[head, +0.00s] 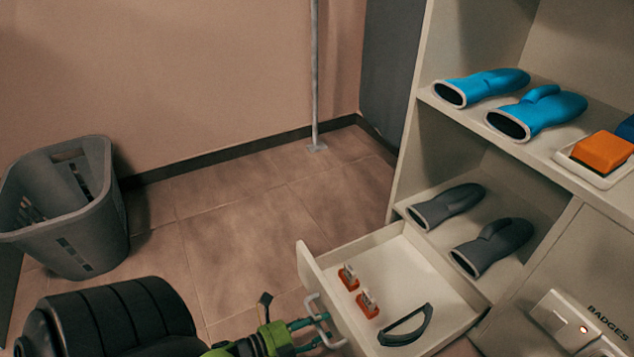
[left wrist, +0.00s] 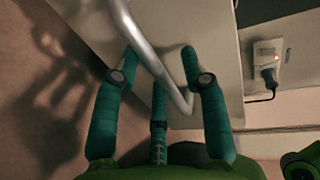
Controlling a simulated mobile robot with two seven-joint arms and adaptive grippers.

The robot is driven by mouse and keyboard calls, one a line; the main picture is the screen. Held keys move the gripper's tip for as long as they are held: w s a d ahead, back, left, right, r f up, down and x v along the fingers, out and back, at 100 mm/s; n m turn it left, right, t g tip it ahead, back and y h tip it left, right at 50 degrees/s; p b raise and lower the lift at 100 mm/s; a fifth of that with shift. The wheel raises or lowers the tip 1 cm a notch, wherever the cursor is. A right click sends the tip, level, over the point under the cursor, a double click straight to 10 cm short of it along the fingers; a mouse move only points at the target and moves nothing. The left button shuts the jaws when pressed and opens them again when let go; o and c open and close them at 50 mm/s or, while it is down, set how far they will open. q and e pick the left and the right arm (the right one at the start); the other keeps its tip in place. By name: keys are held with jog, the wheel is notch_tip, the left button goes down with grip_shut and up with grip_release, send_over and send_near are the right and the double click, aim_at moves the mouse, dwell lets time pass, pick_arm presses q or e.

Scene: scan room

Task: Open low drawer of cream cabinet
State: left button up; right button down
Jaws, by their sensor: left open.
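The cream cabinet (head: 568,258) stands at the right in the head view. Its low drawer (head: 405,270) is pulled out, with its inside showing. The drawer holds two small orange-and-metal items (head: 349,277) and a dark curved handle-like piece (head: 408,326). The drawer's silver bar handle (head: 312,303) is on its front. My left gripper (head: 322,330) is at this handle, its green-blue fingers open. In the left wrist view, the handle (left wrist: 150,60) runs diagonally between the spread fingers of my left gripper (left wrist: 160,65). Contact is unclear. My right gripper does not show.
A grey basket (head: 70,210) stands on the floor at the left. Blue mitts (head: 540,110) and grey mitts (head: 492,246) lie on cabinet shelves, with an orange block (head: 602,152) on the upper shelf. A thin pole (head: 315,80) stands behind.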

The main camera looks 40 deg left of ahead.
pick_arm(q)
jog(key=v, duration=1.2)
